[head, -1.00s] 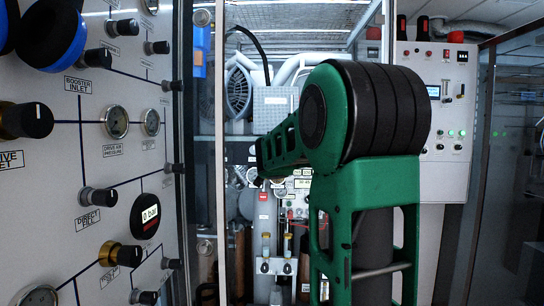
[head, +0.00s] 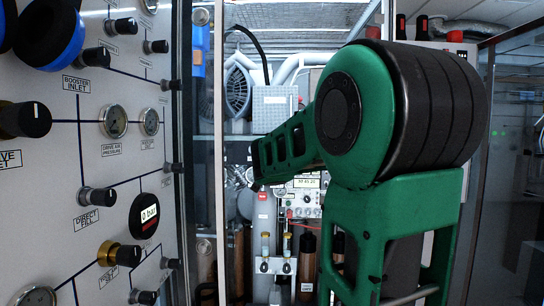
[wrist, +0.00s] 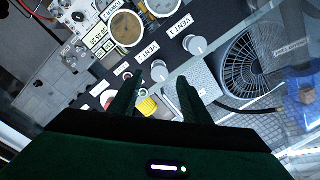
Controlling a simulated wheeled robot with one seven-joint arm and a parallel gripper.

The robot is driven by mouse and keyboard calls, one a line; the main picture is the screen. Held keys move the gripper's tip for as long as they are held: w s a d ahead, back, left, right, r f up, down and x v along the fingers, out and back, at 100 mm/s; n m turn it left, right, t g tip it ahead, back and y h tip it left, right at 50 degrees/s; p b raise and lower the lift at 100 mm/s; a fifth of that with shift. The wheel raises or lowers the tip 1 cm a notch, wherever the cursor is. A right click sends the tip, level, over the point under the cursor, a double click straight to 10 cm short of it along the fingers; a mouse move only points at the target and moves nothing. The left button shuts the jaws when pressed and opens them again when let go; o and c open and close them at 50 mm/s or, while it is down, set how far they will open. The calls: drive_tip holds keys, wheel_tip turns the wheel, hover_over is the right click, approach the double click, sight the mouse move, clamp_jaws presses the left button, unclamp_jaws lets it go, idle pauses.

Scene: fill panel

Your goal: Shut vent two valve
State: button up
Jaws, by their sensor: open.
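In the wrist view, a grey round knob (wrist: 159,71) sits beside a white vent label (wrist: 147,52) that seems to read VENT 2. Another grey knob (wrist: 195,45) sits to its upper right, by a label (wrist: 180,25) that seems to read VENT 1. My gripper (wrist: 160,78) is open. Its two dark fingers point at the panel, and the lower-left grey knob shows between their tips. I cannot tell the gap between fingers and knob. A yellow knob (wrist: 148,104) shows lower between the fingers. My gripper is not visible in the head view.
A round fan grille (wrist: 262,65) lies right of the knobs in the wrist view, and gauges (wrist: 126,28) lie upper left. In the head view, a panel with knobs and gauges (head: 113,122) stands close on the left. A glass-fronted enclosure is ahead.

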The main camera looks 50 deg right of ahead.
drive_tip(key=shift+v, duration=2.6)
drive_tip(key=s+a+f+n+g+y, duration=0.3)
drive_tip(key=s+f, duration=0.2)
drive_tip(key=f, duration=0.6)
drive_tip(key=s+a+f+n+g+y, duration=0.25)
drive_tip(key=s+a+f, duration=0.2)
drive_tip(key=f, duration=0.55)
drive_tip(key=s+a+f+n+g+y, duration=0.3)
drive_tip(key=s+a+f, duration=0.3)
drive_tip(key=s, duration=0.3)
drive_tip(key=s+a+f+n+g+y, duration=0.3)
drive_tip(key=s+a+f, duration=0.4)
drive_tip(key=s, duration=0.3)
drive_tip(key=shift+a+f+n+g+y, duration=0.2)
drive_tip(key=shift+a+n+g+y, duration=0.15)
drive_tip(key=shift+a+g+y, duration=0.5)
drive_tip(key=shift+t, duration=0.3)
